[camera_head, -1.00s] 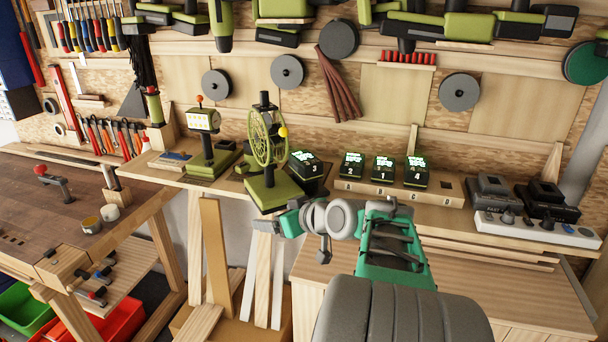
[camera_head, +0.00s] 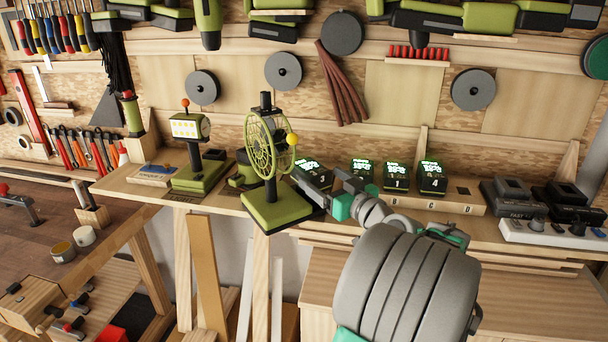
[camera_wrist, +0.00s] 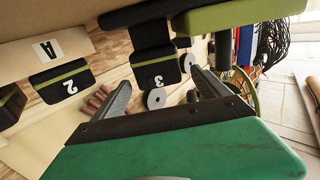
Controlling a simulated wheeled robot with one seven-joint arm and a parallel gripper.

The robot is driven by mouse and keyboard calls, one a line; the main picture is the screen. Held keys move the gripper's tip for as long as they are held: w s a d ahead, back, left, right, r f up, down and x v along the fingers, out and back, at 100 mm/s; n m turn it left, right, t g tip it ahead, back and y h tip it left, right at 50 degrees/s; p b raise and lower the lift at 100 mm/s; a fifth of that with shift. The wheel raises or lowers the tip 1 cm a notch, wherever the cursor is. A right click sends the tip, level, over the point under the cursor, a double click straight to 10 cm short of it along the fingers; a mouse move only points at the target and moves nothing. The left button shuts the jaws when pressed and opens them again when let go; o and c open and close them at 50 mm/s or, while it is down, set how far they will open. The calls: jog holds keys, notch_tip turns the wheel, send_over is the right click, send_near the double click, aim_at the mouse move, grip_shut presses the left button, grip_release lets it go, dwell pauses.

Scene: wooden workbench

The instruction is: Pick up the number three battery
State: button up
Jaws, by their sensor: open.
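The number three battery is dark with a lit green display in the head view (camera_head: 309,164), on the shelf just right of the green fan. My gripper (camera_head: 326,190) is right in front of it and hides its lower part. In the wrist view the black battery marked 3 (camera_wrist: 155,66) shows between the two grey fingers of my gripper (camera_wrist: 160,78). The fingers are apart and hold nothing. I cannot tell whether either finger touches the battery.
The fan's green base (camera_head: 277,211) stands close left of my gripper. Several other batteries, such as number four (camera_head: 431,178), sit right on the wooden lettered holder (camera_head: 460,206). Chargers (camera_head: 512,200) stand farther right. The number two battery (camera_wrist: 66,82) shows in the wrist view.

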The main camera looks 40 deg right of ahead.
aim_at(311, 166)
jog(key=w+p, duration=0.1)
jog(key=w, duration=0.3)
jog(key=w+d+p, duration=0.1)
jog(key=w, duration=0.1)
jog(key=shift+w+p, duration=0.2)
jog(key=shift+p, duration=0.1)
grip_shut()
jog(key=shift+a, duration=0.1)
dwell(0.4)
jog(key=shift+r, duration=0.1)
